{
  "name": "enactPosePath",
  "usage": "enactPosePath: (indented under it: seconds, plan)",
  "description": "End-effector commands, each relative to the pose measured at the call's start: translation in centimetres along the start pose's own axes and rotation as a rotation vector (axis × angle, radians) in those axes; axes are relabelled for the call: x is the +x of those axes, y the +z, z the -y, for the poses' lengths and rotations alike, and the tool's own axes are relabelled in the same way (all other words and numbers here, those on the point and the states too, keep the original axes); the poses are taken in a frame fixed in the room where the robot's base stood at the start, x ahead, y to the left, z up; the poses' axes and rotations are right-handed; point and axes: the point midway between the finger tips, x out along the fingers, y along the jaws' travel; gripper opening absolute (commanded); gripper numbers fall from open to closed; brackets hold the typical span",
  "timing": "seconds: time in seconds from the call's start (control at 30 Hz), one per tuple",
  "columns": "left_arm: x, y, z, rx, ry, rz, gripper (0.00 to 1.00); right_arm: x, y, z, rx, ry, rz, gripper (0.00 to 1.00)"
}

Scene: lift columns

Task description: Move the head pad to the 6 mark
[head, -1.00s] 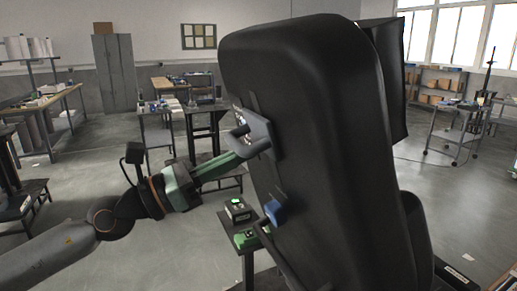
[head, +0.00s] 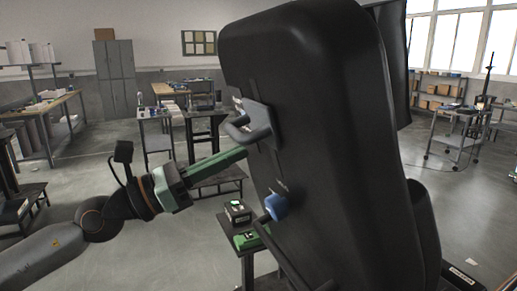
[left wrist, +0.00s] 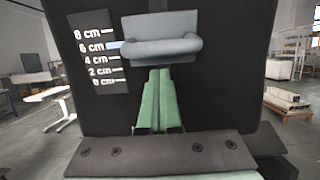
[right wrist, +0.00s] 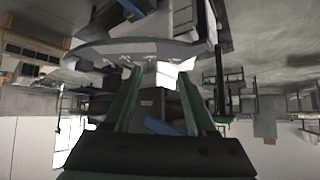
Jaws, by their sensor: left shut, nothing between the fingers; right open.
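The head pad's grey carriage with its handle (head: 250,125) is on the side of a large black upright body (head: 310,120). In the left wrist view the handle (left wrist: 160,45) stands beside a scale (left wrist: 97,60) marked 0 to 8 cm. A pale blue pointer (left wrist: 114,46) at its left is about level with the 6 cm line. My left gripper (head: 243,153) is shut and empty, just below and apart from the handle; its green fingers (left wrist: 158,72) point at the black body. My right gripper (right wrist: 158,74) is open, seen only in the right wrist view.
A blue knob (head: 276,207) sticks out of the black body below the handle. A small stand (head: 238,222) with green and black boxes is behind it. In the right wrist view a grey curved panel (right wrist: 130,50) lies beyond the open fingers. Open floor lies at left.

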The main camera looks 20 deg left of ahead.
Motion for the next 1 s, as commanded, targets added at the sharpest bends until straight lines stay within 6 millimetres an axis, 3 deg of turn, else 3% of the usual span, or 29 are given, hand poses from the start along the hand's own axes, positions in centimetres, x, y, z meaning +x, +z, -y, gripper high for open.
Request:
enactPosePath:
  seconds: [0.3, 1.0]
  plan:
    - [-1.5, -0.5, 0.4, 0.003, -0.007, -0.004, 0.00, 2.0, 2.2, -0.2, 0.000, 0.000, 0.000, 0.57]
    - [-6.9, -0.1, 0.3, 0.000, -0.007, 0.000, 0.00, 3.9, 4.3, -0.3, 0.000, 0.000, 0.000, 0.57]
